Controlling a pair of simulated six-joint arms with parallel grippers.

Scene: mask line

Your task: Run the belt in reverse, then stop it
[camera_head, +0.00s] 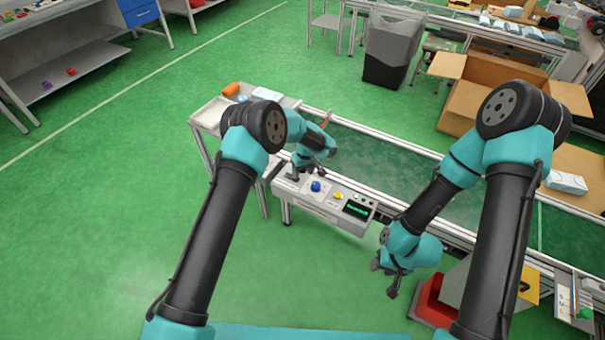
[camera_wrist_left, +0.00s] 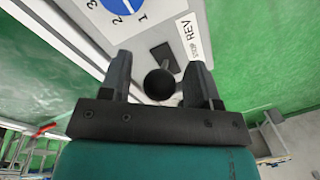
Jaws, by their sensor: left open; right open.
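The grey control panel (camera_head: 325,203) is fixed to the near side of the conveyor, whose green belt (camera_head: 385,160) runs across the head view. A black ball-topped lever (camera_wrist_left: 160,84) stands between my left gripper's spread fingers (camera_wrist_left: 158,68), beside a REV label (camera_wrist_left: 187,47). No firm grip on it shows. In the head view my left gripper (camera_head: 302,171) is at the panel's left end, partly hiding the lever. The blue dial (camera_head: 316,187) also shows in the left wrist view (camera_wrist_left: 122,5), with numbers. My right gripper (camera_head: 387,280) is open and empty, away from the panel.
A yellow button (camera_head: 338,195) and a green-lit display (camera_head: 356,209) are on the panel right of the dial. A white box (camera_head: 566,182) is at the right. The green floor (camera_head: 110,230) at left is clear.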

